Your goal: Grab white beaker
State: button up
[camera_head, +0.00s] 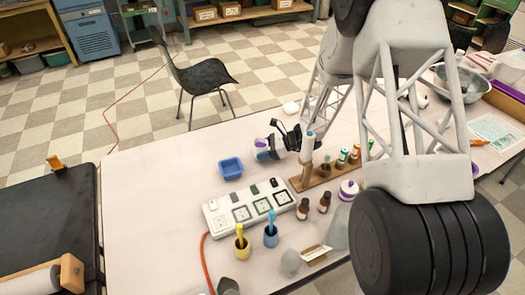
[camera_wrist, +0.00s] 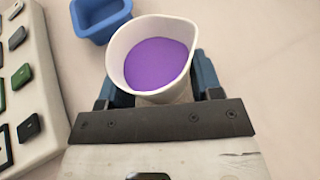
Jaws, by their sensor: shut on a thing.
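The white beaker (camera_wrist: 120,46) holds purple liquid and fills the upper middle of the wrist view. In the head view the beaker (camera_head: 261,145) shows small at the left end of my gripper, with purple at its mouth. My gripper (camera_wrist: 160,95) is shut on the beaker, with a blue-grey finger on each side of it. In the head view my gripper (camera_head: 273,147) reaches in from the right, above the white table. The beaker's lower part is hidden by the gripper. I cannot tell whether its base touches the table.
A blue square tub (camera_head: 230,168) stands just left of the beaker. A white block with several switches and sockets (camera_head: 248,208) lies in front. A wooden rack with small bottles (camera_head: 333,172) is to the right. The white table (camera_head: 150,185) is clear at the left.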

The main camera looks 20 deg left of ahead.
jog(key=shift+r, duration=0.2)
notch_tip(320, 180, up, 9)
dwell(1.3)
jog(key=shift+r, duration=0.25)
jog(key=shift+w, duration=0.1)
dwell(0.7)
